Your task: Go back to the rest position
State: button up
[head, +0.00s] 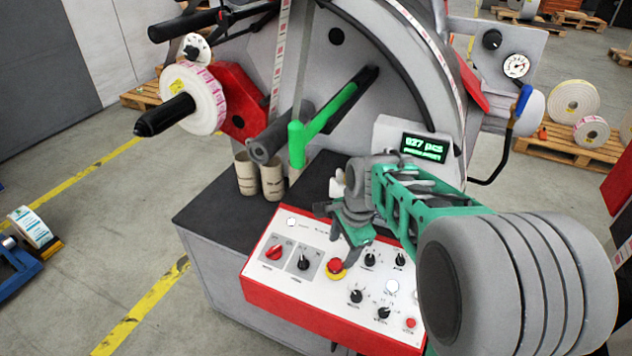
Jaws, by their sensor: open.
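My gripper (343,213) hangs over the upper edge of the rewinder's control panel (290,262), above the red emergency stop button (336,267). It holds nothing that I can see. My arm reaches in from the lower right and hides part of the panel's right side. The label rewinder (410,75) fills the middle of the head view. Its panel is white with a red front edge and carries a red switch (273,252) and several black knobs (356,296). I cannot tell whether the fingers touch the panel.
A green lever (322,124) and a counter display (425,147) stand close behind my gripper. A label roll (200,98) sits on the left spindle. Pallets with rolls (573,148) are at right. Floor at left is mostly free.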

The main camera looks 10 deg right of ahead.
jog(key=n, duration=0.3)
jog(key=shift+n, duration=0.3)
jog(key=s+d+f+n+g, duration=0.2)
jog(key=s+f+n, duration=0.1)
jog(key=s+n, duration=0.65)
jog(key=s+a+r+n+t, duration=0.1)
jog(key=a+r+t, duration=0.1)
jog(key=r, duration=0.3)
jog(key=s+a+r+n+t+h, duration=0.1)
jog(key=s+r+t, duration=0.1)
jog(key=r, duration=0.3)
jog(key=shift+a+r, duration=0.25)
jog(key=shift+a, duration=0.1)
jog(key=shift+d, duration=0.1)
